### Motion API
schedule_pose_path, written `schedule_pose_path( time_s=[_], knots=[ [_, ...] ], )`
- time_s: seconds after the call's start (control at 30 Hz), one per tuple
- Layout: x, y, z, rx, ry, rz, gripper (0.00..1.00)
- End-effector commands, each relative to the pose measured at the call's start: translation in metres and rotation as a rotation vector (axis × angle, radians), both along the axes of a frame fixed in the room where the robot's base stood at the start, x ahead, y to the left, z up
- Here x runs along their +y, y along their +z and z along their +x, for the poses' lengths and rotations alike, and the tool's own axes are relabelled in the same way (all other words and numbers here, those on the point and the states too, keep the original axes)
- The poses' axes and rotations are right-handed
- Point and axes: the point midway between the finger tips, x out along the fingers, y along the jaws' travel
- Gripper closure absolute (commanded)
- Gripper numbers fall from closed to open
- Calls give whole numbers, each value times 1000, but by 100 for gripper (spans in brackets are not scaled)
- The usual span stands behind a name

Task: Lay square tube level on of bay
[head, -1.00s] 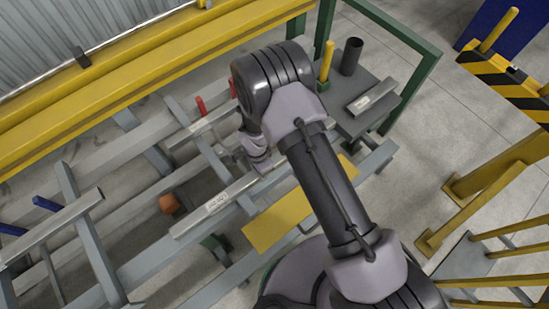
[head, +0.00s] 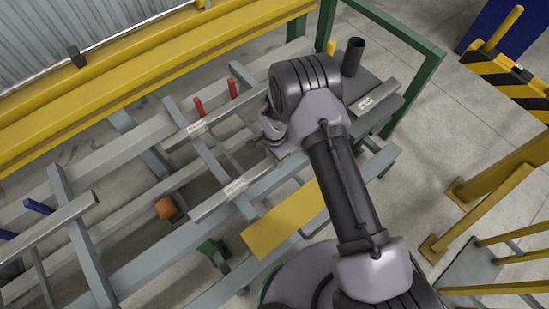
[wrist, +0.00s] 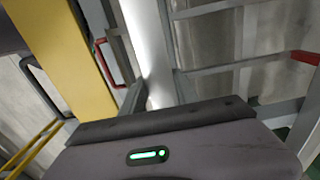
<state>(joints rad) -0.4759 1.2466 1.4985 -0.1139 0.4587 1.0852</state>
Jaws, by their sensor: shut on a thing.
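The square tube (head: 215,204) is a grey bar with a white label, slanting up to the right over the rack in the head view. My gripper (head: 277,148) is shut on it near its upper right end, and my wrist hides part of that end. In the wrist view the tube (wrist: 146,45) runs bright and straight away from the jaw edge. The bay's grey rails (head: 212,155) lie around and below it. I cannot tell whether the tube touches them or hangs just above.
Another labelled tube (head: 186,136) lies across the rack behind, near two red posts (head: 198,108). Blue posts (head: 40,207) stand at left. A yellow plate (head: 285,220) lies in front. A dark upright cylinder (head: 352,55) and a short labelled piece (head: 375,97) are at right.

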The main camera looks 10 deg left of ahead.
Motion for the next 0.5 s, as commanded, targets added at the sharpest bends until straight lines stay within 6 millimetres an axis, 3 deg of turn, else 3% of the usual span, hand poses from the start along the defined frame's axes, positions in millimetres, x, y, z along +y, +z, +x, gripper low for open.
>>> schedule_pose_path(
  time_s=[0.27,0.3,0.4,0.5],
  knots=[
    [0,-8,1,-1,0,0,100],
    [0,-7,0,0,0,0,58],
    [0,-7,0,0,0,0,42],
    [0,-7,0,0,0,0,42]
  ],
)
